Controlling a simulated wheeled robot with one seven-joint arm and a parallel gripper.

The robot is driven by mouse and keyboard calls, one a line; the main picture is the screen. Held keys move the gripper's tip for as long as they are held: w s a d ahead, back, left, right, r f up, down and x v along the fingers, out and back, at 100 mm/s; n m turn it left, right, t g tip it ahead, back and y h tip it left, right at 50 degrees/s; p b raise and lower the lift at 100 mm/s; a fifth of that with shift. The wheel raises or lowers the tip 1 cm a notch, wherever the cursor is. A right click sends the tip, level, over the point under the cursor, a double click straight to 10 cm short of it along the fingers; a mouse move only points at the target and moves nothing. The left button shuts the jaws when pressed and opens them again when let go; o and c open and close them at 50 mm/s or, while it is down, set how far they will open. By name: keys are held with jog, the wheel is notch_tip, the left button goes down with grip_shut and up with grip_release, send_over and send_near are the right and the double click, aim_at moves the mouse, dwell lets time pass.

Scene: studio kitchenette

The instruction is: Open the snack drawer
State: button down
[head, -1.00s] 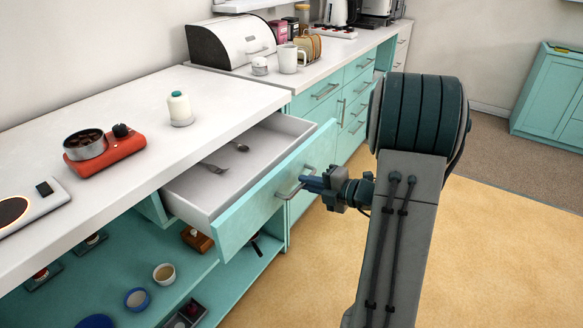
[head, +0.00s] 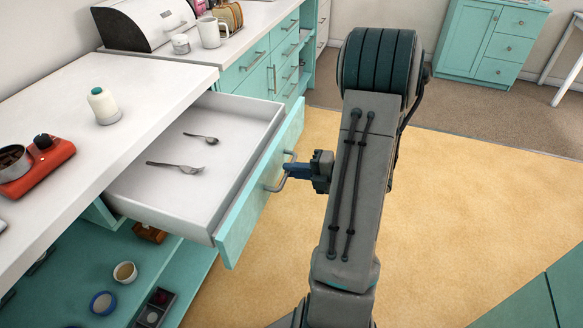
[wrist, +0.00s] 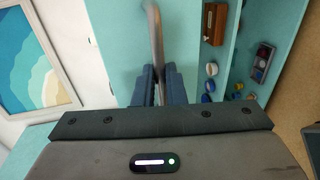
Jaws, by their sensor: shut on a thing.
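The drawer (head: 190,201) is pulled well out from under the white counter. Its inside is white and holds a fork (head: 176,167) and a spoon (head: 201,137). Its teal front has a metal bar handle (head: 274,186). My gripper (head: 290,171) is shut on this handle. In the wrist view the handle (wrist: 155,40) runs between my two blue fingers (wrist: 158,84). Nothing in the pictures labels this as the snack drawer.
A white bottle (head: 103,106) and a red scale-like unit (head: 38,167) stand on the counter (head: 150,90). Open teal shelves below hold cups (head: 125,272) and a dark divided box (head: 154,308). The yellow floor (head: 440,200) to the right is clear.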

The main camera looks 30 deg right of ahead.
jog(key=c, duration=1.5)
grip_release()
jog(key=p+v, duration=0.1)
jog(key=v, duration=1.3)
jog(key=shift+w, duration=0.1)
